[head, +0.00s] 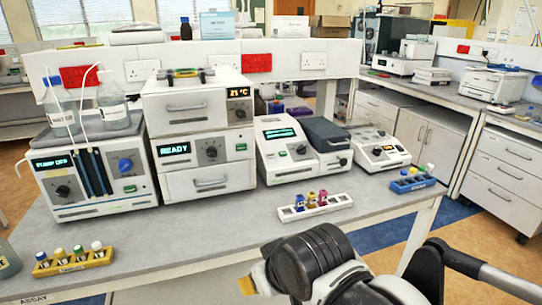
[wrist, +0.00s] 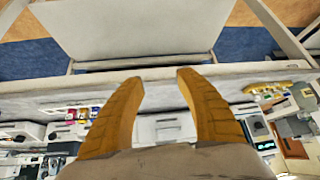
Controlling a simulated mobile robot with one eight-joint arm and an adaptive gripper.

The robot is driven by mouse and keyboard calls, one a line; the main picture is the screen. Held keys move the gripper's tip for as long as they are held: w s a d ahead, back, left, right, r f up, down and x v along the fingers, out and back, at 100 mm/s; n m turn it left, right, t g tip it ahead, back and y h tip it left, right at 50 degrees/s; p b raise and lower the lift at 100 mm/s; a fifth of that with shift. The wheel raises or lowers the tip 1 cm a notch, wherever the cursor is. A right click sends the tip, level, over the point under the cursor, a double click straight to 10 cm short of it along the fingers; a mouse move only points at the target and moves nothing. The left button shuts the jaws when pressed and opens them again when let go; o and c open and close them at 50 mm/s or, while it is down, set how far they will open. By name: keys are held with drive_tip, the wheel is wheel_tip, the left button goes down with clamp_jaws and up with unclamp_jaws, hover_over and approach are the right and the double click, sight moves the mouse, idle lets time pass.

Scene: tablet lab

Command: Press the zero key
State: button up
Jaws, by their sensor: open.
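No key marked zero can be read in these frames. The grey-white instrument (head: 290,160) with a green display and a dark grey lid has small keys too fine to read. To its right a low white instrument (head: 378,152) has a small lit display and several small buttons, also unreadable. In the wrist view my gripper (wrist: 160,78) shows two ochre fingers spread apart with nothing between them. In the head view a sliver of ochre at my gripper (head: 256,278) shows at the bench front, mostly hidden by my arm. It is well apart from both instruments.
A white rack of vials (head: 300,212) stands before the instruments, with a blue rack (head: 412,184) right and a yellow rack (head: 72,262) left. A stacked unit reading READY (head: 205,150) and a pump (head: 95,185) with bottles fill the left. Bare bench (head: 190,235) lies in front.

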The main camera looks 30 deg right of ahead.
clamp_jaws()
idle(1.2)
